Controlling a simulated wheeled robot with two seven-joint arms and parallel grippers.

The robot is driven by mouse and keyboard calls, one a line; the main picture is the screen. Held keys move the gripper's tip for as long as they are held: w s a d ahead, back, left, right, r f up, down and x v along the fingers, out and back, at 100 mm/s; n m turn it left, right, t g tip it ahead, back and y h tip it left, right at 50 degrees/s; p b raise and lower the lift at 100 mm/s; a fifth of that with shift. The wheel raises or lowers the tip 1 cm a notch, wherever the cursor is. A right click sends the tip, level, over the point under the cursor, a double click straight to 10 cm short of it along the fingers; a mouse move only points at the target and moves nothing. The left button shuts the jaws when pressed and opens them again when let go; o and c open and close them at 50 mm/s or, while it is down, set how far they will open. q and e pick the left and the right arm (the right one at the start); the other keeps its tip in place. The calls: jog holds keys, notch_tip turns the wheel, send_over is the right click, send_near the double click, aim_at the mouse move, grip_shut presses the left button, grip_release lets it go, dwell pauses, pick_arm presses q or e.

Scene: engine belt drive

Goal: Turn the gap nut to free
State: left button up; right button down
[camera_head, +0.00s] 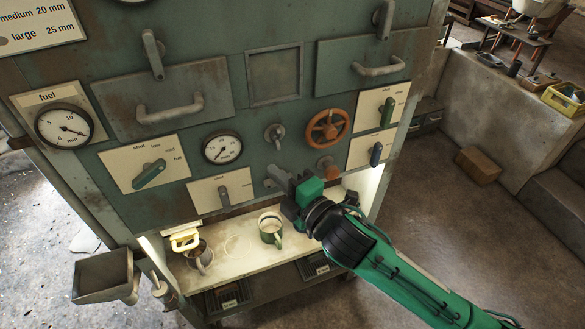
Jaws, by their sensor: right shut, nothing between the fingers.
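I cannot tell for sure which fitting is the gap nut, and no readable "free" label shows. A grey metal fitting (275,136) sits on the green panel (258,111) between a round gauge and an orange handwheel (327,127). An orange knob (328,167) is below the handwheel. My right gripper (274,178) is shut and empty, close to the panel below the grey fitting and left of the orange knob. It hides part of the panel; I cannot tell whether it touches anything. My left gripper is not in view.
A plate with a grey lever (224,191) is left of my gripper. Dial plates with a green handle (387,111) and blue handle (376,153) are right. Drawer handles protrude above.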

aim_at(277, 138)
jog(key=p+x, duration=0.2)
jog(key=x, duration=0.5)
jog(key=shift+w+d, duration=0.15)
jog(key=shift+w+d+p, duration=0.25)
jog(key=shift+d+p, duration=0.2)
jog(key=shift+d, duration=0.05)
jog(key=shift+w+d+p, duration=0.2)
jog(key=shift+d+p, duration=0.2)
jog(key=shift+d, duration=0.05)
jog(key=shift+w+d+f+p, duration=0.1)
jog(key=shift+d+p, duration=0.05)
jog(key=shift+d, duration=0.35)
jog(key=shift+w+d+f+p, duration=0.1)
jog(key=shift+d+p, duration=0.05)
jog(key=shift+d, duration=0.3)
jog(key=shift+a, duration=0.1)
jog(key=shift+w+d, duration=0.15)
jog(key=shift+d, duration=0.25)
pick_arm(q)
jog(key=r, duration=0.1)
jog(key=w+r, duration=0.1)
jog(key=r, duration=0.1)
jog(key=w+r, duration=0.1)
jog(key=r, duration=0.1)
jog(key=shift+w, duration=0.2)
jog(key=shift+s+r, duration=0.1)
